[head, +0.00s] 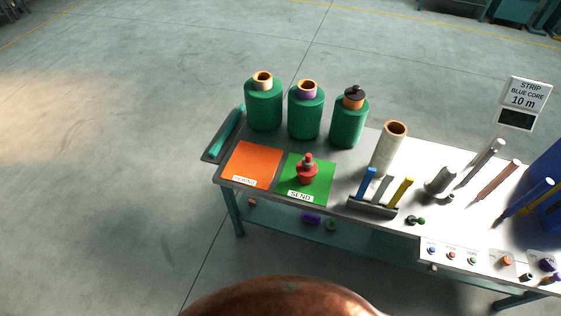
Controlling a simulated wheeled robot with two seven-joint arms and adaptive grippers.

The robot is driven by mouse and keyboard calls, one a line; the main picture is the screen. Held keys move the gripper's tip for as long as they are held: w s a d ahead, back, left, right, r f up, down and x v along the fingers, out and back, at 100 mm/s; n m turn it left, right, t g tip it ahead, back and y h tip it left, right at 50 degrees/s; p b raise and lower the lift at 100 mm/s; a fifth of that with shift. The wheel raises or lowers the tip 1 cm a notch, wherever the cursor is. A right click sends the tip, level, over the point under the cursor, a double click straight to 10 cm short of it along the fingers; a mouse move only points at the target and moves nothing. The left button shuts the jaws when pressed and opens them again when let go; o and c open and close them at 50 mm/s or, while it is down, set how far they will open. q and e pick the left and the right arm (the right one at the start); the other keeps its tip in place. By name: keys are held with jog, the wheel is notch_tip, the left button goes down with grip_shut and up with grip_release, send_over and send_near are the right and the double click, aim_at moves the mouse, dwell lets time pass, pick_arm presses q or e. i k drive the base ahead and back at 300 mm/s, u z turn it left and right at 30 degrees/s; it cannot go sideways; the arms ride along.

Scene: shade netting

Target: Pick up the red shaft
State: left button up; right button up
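A dull red shaft (497,181) is at the right part of the workbench (335,180) in the head view, slanting up to the right. It is between a grey shaft (481,163) on its left and a dark blue shaft (527,198) on its right. I cannot tell what holds its lower end. Neither of my grippers shows in the head view.
Green rolls (263,104) and a pale tube (388,150) stand along the back. An orange mat (251,165) and a green SEND mat (318,190) with a red-topped piece (307,171) lie left. A sign (523,95) and blue box (547,175) stand right.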

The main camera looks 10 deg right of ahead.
aim_at(306, 175)
jog(key=z, duration=0.05)
jog(key=i, duration=1.05)
jog(key=z, duration=0.8)
